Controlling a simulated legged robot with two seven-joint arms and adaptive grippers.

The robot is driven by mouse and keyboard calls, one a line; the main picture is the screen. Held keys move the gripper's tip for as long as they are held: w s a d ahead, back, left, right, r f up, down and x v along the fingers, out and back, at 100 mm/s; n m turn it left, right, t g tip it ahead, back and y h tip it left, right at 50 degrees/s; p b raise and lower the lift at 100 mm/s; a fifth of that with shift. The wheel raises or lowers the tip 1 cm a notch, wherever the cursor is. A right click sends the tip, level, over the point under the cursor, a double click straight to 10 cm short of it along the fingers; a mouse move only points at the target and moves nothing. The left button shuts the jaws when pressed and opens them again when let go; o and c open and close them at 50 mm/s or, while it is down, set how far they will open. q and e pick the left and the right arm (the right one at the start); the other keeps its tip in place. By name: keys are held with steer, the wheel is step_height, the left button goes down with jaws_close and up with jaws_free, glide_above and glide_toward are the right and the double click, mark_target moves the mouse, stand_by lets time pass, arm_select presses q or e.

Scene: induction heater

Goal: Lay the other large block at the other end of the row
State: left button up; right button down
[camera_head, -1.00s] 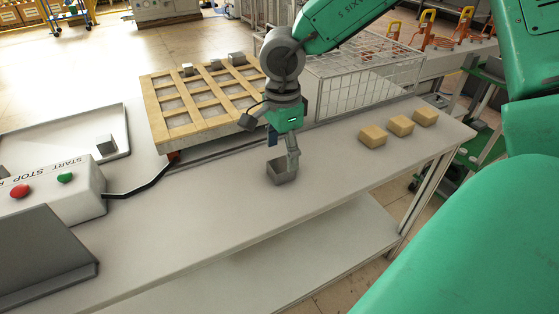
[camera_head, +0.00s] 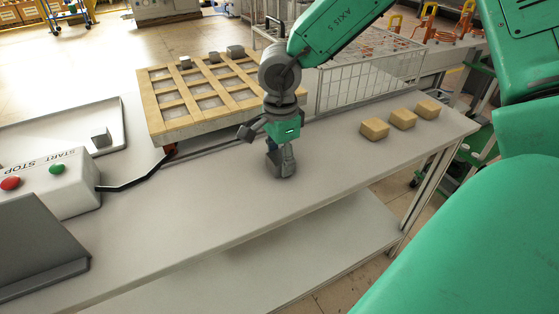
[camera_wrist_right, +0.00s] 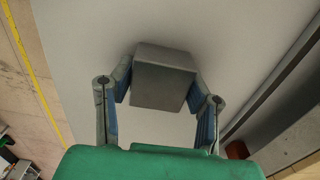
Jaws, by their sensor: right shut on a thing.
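My right gripper (camera_head: 281,163) is low over the front middle of the white table. It is shut on a large grey block (camera_wrist_right: 163,78), which shows between both fingers in the right wrist view. In the head view the fingers partly cover this block, and I cannot tell whether it touches the table. Three smaller-looking grey blocks, left (camera_head: 186,62), middle (camera_head: 214,57) and right (camera_head: 236,51), sit in a row along the far edge of the wooden grid (camera_head: 180,130). Another grey block (camera_head: 101,137) stands in the tray at left. My left gripper is not in view.
Three tan blocks (camera_head: 402,119) stand in a row at the table's right end. A wire basket (camera_head: 365,75) is behind them. A button box (camera_head: 45,185) and a dark cable (camera_head: 135,183) lie left. The front strip of table (camera_head: 200,225) is clear.

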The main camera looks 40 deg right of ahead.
mark_target(280, 156)
steer(key=shift+r, duration=0.1)
step_height(280, 156, up, 9)
steer(key=p, duration=0.3)
steer(key=shift+w+p, duration=0.1)
steer(key=shift+p, duration=0.2)
steer(key=shift+r, duration=0.4)
